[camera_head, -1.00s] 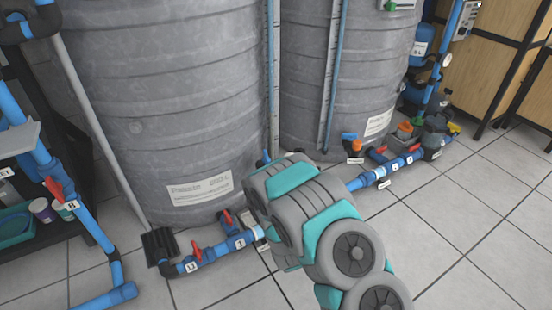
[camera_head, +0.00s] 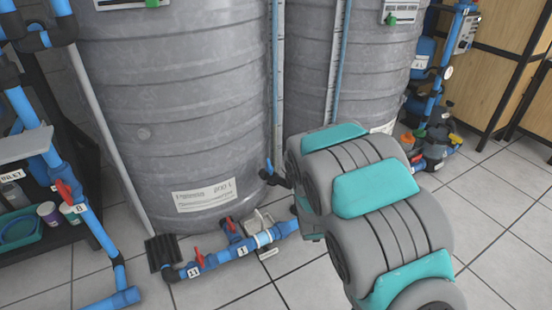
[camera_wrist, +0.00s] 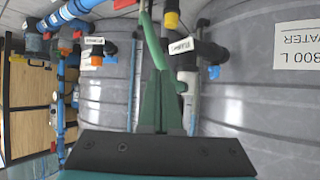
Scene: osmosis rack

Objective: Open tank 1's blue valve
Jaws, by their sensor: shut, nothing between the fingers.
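The left grey tank (camera_head: 170,100) has a small valve (camera_head: 272,176) with a black body and a blue handle low on its right side. In the wrist view, which looks upside down, a black fitting with a blue handle (camera_wrist: 213,72) stands out from the tank with the "800 L" label (camera_wrist: 295,68). A white tag (camera_wrist: 183,46) is beside it. The tank number cannot be read. My gripper (camera_wrist: 158,75) has green fingers, shut and empty. In the wrist picture it appears left of that blue handle, apart from it. My arm hides the gripper in the head view.
A second tank (camera_head: 375,70) stands to the right; its fitting (camera_wrist: 97,50) shows in the wrist view. Blue floor piping (camera_head: 215,259) with red-handled valves runs before the left tank. A shelf (camera_head: 25,143) and piping are at the left.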

